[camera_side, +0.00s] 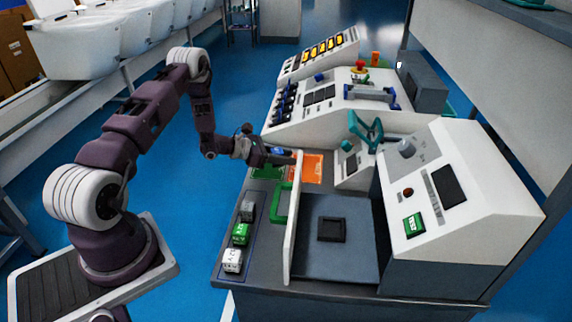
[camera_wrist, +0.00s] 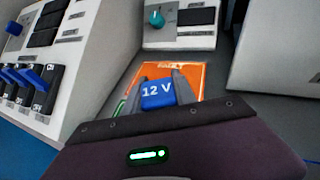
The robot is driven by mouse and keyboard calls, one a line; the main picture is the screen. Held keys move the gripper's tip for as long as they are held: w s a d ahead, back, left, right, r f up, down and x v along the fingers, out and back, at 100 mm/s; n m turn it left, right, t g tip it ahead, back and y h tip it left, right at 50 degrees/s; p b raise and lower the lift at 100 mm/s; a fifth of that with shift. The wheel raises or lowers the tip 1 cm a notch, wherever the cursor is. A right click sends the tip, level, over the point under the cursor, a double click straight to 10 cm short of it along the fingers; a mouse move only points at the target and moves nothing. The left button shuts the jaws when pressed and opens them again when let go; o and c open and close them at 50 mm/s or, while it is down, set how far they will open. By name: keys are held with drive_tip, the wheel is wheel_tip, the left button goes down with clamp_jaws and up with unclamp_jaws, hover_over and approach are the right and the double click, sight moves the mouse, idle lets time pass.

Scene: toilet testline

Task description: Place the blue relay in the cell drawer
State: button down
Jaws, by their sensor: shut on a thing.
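The blue relay (camera_wrist: 157,94), marked "12 V", sits between the two fingers of my gripper (camera_wrist: 170,90) in the wrist view. My gripper (camera_side: 287,156) is shut on it, above the edge of the orange mat (camera_side: 312,168). In the side view only a small blue part of the relay (camera_side: 277,151) shows. What looks like the cell drawer (camera_side: 310,272) is nearer the camera, with an upright white front panel (camera_side: 293,235) and a green handle (camera_side: 279,205). A black square holder (camera_side: 332,229) sits in its dark floor and looks empty. My gripper is apart from the drawer.
Grey, green (camera_side: 240,233) and white (camera_side: 232,261) blocks stand in a row left of the drawer panel. A green mat (camera_side: 268,172) lies left of the orange one. A console with a green TEST button (camera_side: 414,224) stands right, and switch consoles (camera_side: 330,95) stand behind.

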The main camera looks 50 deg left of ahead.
sight(286, 170)
drive_tip(key=shift+f, duration=1.45)
drive_tip(key=shift+f, duration=0.15)
drive_tip(key=c, duration=1)
unclamp_jaws()
